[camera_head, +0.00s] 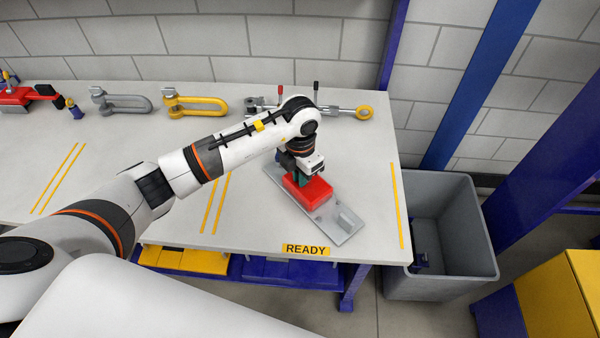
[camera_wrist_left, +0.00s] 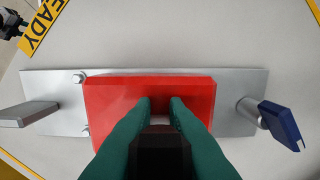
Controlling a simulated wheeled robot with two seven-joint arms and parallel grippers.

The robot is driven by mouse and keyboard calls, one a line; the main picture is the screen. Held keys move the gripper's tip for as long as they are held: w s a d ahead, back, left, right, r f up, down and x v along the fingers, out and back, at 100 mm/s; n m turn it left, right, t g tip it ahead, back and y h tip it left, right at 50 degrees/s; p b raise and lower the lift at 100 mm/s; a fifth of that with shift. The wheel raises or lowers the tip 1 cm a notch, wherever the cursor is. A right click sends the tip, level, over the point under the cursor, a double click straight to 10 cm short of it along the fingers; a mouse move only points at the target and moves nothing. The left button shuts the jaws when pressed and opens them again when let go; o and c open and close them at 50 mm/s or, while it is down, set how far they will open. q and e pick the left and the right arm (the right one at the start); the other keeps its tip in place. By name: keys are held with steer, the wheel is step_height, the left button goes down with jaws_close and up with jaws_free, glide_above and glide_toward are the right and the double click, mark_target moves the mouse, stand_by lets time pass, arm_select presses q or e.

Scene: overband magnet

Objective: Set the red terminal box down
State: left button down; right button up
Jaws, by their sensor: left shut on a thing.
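The red terminal box (camera_head: 312,192) is at the middle of a grey metal plate (camera_head: 335,234) on the right part of the table. My left gripper (camera_head: 299,178) comes down on it from above, with its green fingers shut on it. In the left wrist view the red box (camera_wrist_left: 112,98) lies lengthwise along the plate (camera_wrist_left: 232,82), between a grey post and a blue-tipped fitting. I cannot tell whether its underside touches the plate. My right gripper is not in view.
The table has a READY label (camera_head: 306,249) at its front edge and yellow stripes. Yellow (camera_head: 195,106) and grey (camera_head: 121,102) shackles and a turnbuckle (camera_head: 345,111) lie along the back. A grey bin (camera_head: 480,245) stands right of the table.

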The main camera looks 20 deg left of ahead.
arm_select(q)
steer(key=c, duration=1.4)
jaws_free()
steer(key=shift+f, duration=0.1)
steer(key=shift+c, duration=0.2)
steer(key=shift+r, duration=0.35)
step_height(320, 180, up, 12)
steer(key=shift+f+b, duration=0.15)
steer(key=shift+b, duration=0.9)
